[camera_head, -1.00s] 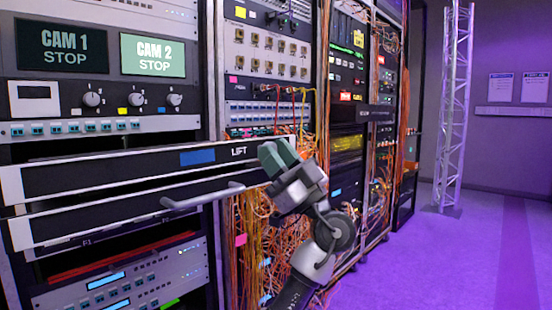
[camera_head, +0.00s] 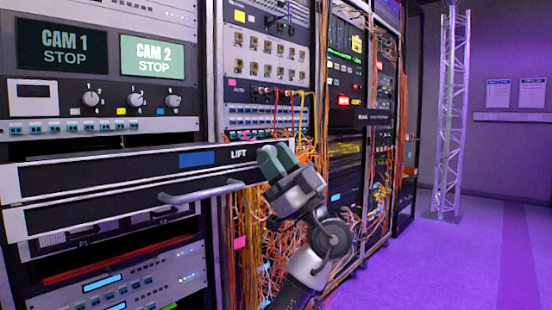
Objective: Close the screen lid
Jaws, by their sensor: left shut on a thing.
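The screen lid (camera_head: 110,172) is a long black front panel with a blue label and the word LIFT, in the rack at the left of the head view. It lies low, close above the drawer front (camera_head: 90,211) below it. My left gripper (camera_head: 277,160) is at the lid's right end, just right of the word LIFT. Its greenish fingers are shut on the lid's edge; the exact contact is partly hidden by the fingers. My right gripper is not in view.
A grey bar handle (camera_head: 201,191) sticks out from the drawer front. Loose orange and yellow cables (camera_head: 255,230) hang close behind my left arm. Monitors (camera_head: 152,56) and knobs sit above the lid. The purple floor at right is clear up to the truss tower (camera_head: 452,120).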

